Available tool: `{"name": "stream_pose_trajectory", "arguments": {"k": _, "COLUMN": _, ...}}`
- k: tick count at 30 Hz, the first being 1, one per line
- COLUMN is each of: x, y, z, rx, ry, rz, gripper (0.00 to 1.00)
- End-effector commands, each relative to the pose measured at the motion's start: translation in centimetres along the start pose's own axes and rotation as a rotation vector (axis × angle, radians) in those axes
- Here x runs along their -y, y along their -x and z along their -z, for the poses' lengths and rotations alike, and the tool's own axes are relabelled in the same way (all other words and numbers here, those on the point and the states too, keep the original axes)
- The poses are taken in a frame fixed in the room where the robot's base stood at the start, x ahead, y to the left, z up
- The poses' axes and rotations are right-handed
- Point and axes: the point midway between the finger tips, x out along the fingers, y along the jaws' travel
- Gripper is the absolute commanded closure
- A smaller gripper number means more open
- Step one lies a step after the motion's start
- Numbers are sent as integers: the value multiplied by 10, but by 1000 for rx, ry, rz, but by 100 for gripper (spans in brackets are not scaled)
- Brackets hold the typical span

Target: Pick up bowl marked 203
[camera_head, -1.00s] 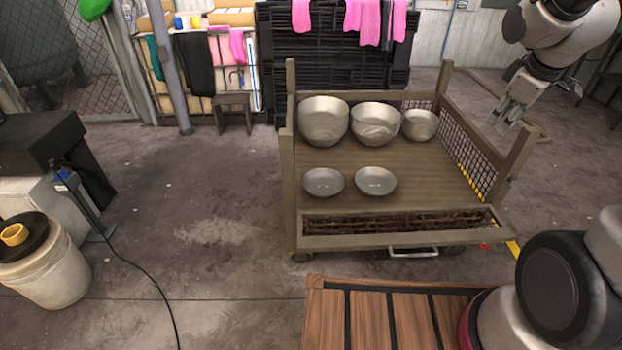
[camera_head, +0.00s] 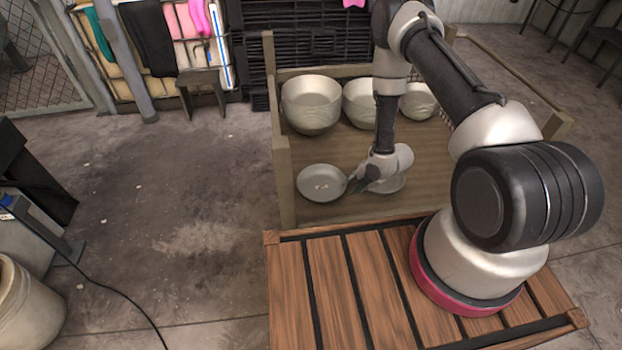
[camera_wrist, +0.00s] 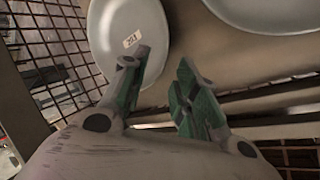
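Two shallow grey bowls lie at the front of the wooden cart: the front-left bowl (camera_head: 322,183) and the front-right bowl (camera_head: 395,185), partly hidden by my gripper (camera_head: 358,186). In the wrist view, a bowl (camera_wrist: 112,28) carries a small white label (camera_wrist: 132,39); its number looks like 221, but I cannot read it surely. A second bowl (camera_wrist: 270,12) is cut off at the top right. My gripper (camera_wrist: 161,62) is open and empty, its green-padded fingers apart. One finger overlaps the labelled bowl's edge in view; I cannot tell whether they touch. I see no readable 203.
Deeper bowls stand along the back of the cart: a large left one (camera_head: 310,104), a middle one (camera_head: 358,103) and a small right one (camera_head: 418,102). Wooden posts (camera_head: 276,130) and wire mesh (camera_wrist: 62,55) edge the cart.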

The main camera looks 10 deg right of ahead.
Motion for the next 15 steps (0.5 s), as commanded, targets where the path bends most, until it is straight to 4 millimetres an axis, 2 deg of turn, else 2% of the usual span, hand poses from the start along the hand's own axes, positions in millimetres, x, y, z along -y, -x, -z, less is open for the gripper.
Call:
{"name": "stream_pose_trajectory", "arguments": {"k": 3, "x": 8, "y": -12, "z": 7, "rx": -10, "ry": 21, "rz": -8, "gripper": 70}}
{"name": "stream_pose_trajectory", "arguments": {"k": 11, "x": 8, "y": -43, "z": 9, "rx": -11, "ry": 22, "rz": -9, "gripper": 70}}
{"name": "stream_pose_trajectory", "arguments": {"k": 15, "x": 12, "y": -66, "z": 11, "rx": -10, "ry": 21, "rz": -7, "gripper": 70}}
